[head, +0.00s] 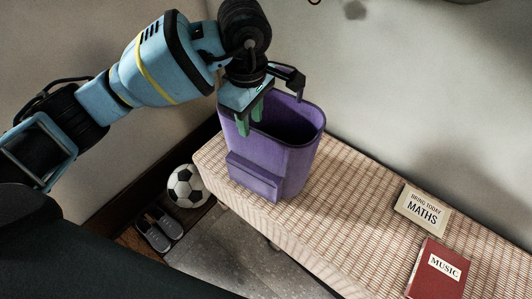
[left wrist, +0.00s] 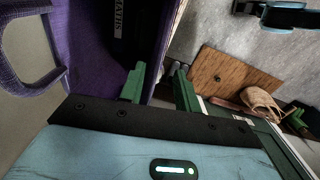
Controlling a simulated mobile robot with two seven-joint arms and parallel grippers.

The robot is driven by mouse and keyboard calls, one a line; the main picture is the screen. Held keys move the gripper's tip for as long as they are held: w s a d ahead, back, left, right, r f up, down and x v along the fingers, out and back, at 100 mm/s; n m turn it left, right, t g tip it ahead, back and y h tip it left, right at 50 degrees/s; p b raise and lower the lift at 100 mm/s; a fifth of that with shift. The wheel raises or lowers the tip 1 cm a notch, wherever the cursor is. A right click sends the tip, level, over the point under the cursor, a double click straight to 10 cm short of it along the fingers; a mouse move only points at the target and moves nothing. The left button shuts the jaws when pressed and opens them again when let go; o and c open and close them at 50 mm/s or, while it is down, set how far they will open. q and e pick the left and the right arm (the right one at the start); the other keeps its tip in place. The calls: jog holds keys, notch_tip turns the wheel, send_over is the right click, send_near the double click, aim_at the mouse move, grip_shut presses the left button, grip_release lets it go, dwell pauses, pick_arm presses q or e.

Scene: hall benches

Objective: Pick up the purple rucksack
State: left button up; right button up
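The purple rucksack (head: 262,165) stands upright on the woven bench top, its top open and a pocket on its front. My left gripper (head: 250,117) is over the rucksack's left rim, pointing down. In the left wrist view its two green fingers (left wrist: 160,88) are apart, one in front of the purple inside and one beyond the edge. I cannot tell whether either touches the wall.
The bench (head: 330,215) also holds a "MATHS" card (head: 422,211) and a red "MUSIC" book (head: 438,270) at the right. A football (head: 187,186) and grey shoes (head: 158,229) are on the floor at left. The wall is close behind the rucksack.

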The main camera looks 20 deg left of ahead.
aim_at(254, 140)
pick_arm(q)
jog(key=shift+w+d+f+b, duration=0.15)
jog(key=shift+f+b, duration=0.2)
jog(key=shift+f, duration=1.45)
jog(key=shift+w+d+f+b, duration=0.1)
jog(key=shift+f+b, duration=0.25)
jog(key=shift+f, duration=1.4)
grip_shut()
jog(key=shift+s, duration=0.2)
